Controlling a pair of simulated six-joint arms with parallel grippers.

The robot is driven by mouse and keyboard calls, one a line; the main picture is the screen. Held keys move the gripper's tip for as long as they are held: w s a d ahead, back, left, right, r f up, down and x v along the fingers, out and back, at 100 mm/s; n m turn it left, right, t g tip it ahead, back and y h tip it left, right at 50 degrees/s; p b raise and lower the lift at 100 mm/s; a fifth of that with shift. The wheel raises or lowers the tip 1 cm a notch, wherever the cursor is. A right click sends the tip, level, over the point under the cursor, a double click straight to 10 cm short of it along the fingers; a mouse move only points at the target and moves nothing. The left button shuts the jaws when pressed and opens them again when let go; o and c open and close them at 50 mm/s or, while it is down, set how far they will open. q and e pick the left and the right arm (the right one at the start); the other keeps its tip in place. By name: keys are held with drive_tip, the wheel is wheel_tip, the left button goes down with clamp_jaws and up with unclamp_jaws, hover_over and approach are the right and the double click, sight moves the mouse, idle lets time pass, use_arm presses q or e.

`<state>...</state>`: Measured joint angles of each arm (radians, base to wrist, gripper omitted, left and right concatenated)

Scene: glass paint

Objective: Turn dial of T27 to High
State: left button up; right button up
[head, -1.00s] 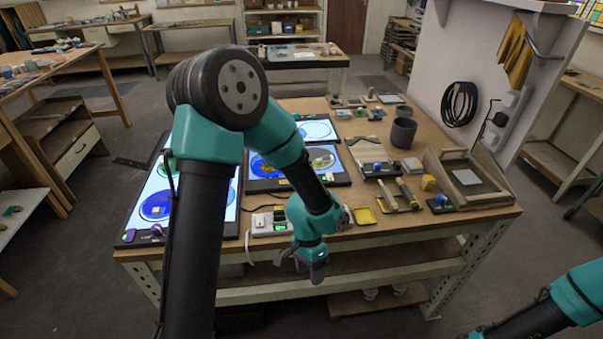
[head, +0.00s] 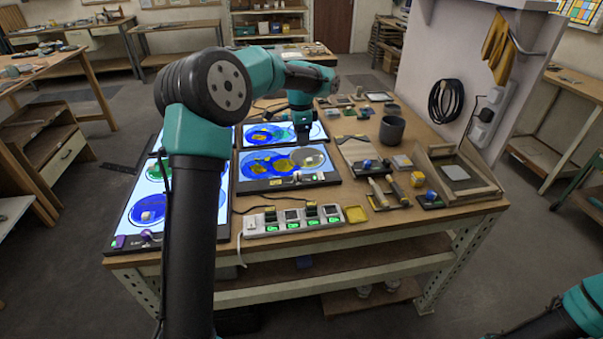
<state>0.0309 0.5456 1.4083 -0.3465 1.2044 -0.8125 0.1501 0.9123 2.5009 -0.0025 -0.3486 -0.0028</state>
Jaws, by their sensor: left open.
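Several glowing light panels with blue and yellow glass pieces lie on the bench. A large left panel (head: 129,212) has a purple knob (head: 120,241) at its front edge. A middle panel (head: 328,177) has a small knob (head: 297,178) on its front edge. A back panel (head: 318,130) lies behind it. I cannot read which one is T27, nor any dial setting. My left gripper (head: 303,139) is open, pointing down over the gap between the back and middle panels, partly hiding them; it appears empty. My right arm shows at the lower right; its gripper is outside the view.
A power strip (head: 292,221) with green lights lies along the front edge.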

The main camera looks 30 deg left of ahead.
sight(298, 173)
use_arm(q)
drive_tip(key=shift+w+a+r, duration=0.2)
drive_tip(key=shift+a+r, duration=0.1)
drive_tip(key=shift+a, duration=0.15)
drive_tip(key=shift+w+a+r, duration=0.2)
drive_tip(key=shift+a+r, duration=0.05)
drive_tip(key=shift+a, duration=0.2)
wheel_tip(298, 173, down, 18)
drive_tip(key=shift+r, duration=0.25)
drive_tip(key=c, duration=0.9)
